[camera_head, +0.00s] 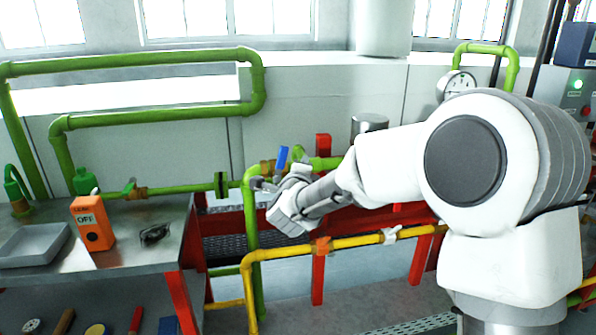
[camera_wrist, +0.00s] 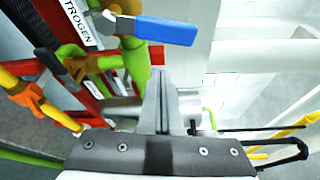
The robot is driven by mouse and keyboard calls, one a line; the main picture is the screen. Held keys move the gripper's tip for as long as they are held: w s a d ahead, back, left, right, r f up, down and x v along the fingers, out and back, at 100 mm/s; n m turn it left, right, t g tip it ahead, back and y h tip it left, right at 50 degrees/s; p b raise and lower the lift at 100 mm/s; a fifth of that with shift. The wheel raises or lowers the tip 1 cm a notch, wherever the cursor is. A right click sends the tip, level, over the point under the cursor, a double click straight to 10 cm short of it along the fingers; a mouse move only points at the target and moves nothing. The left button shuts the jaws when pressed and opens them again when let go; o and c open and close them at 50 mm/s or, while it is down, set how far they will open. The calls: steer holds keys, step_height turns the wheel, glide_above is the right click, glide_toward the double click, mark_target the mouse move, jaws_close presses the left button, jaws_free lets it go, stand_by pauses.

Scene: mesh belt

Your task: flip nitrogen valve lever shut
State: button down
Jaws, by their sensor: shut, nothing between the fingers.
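The valve's blue lever (camera_head: 282,158) stands up, slightly tilted, at the green pipe (camera_head: 326,163) in the head view. In the wrist view the blue lever (camera_wrist: 166,31) reaches rightward from a metal pivot beside the green pipe (camera_wrist: 136,62). A label (camera_wrist: 78,22) reading "TROGEN", partly cut off, is at upper left.
A yellow pipe (camera_head: 345,243) with an orange fitting runs below my gripper. A red frame (camera_head: 318,280) stands behind it. A gauge (camera_head: 457,84) is at upper right.

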steer(key=s+p, duration=0.1)
steer(key=s, duration=0.9)
steer(key=shift+r, duration=0.35)
